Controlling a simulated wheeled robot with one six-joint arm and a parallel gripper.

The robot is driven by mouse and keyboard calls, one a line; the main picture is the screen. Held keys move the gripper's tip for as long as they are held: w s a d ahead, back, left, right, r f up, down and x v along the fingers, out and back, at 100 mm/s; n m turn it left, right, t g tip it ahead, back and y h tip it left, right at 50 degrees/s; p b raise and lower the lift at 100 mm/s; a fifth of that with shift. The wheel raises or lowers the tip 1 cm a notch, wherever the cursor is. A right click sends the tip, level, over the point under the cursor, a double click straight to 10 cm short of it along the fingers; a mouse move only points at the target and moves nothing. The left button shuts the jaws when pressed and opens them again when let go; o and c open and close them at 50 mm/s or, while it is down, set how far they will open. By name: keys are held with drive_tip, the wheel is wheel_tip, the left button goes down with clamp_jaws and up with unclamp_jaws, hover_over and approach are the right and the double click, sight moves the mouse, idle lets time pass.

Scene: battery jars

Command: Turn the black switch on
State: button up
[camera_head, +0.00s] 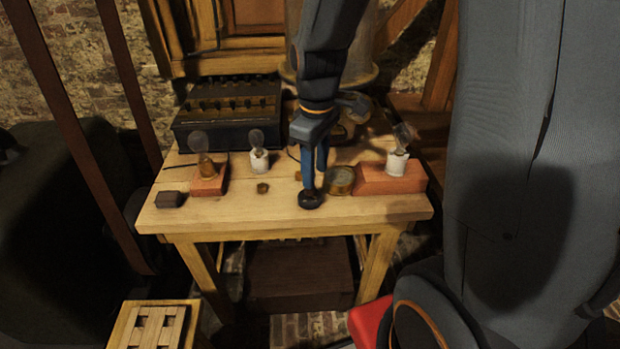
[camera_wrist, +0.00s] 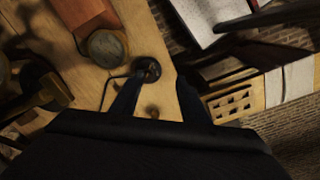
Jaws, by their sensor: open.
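The round black switch (camera_head: 311,200) sits on the wooden table near its front edge. It also shows in the wrist view (camera_wrist: 147,69), with a thin dark wire running from it. My gripper (camera_head: 312,183) points down at the switch and partly overlaps it in the head view. In the wrist view the two fingers of my gripper (camera_wrist: 158,80) are apart, with the switch near the left fingertip. Nothing is visibly held. I cannot tell whether the fingertips touch the switch, nor its on or off position.
A brass gauge (camera_head: 340,180) lies right of the switch, beside a red block (camera_head: 390,181) bearing a bulb. Another bulb on a red block (camera_head: 209,182), a white-based bulb (camera_head: 259,160) and a small dark box (camera_head: 170,199) stand left. A black box (camera_head: 228,113) is behind.

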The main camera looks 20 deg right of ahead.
drive_tip(key=w+n, duration=0.3)
drive_tip(key=shift+w+r+n+p, duration=0.1)
drive_tip(key=shift+w+n+p, duration=0.2)
drive_tip(key=shift+w+n, duration=0.1)
drive_tip(key=shift+w, duration=0.1)
drive_tip(key=shift+f+p, duration=0.7)
drive_tip(key=shift+f, duration=3.25)
clamp_jaws()
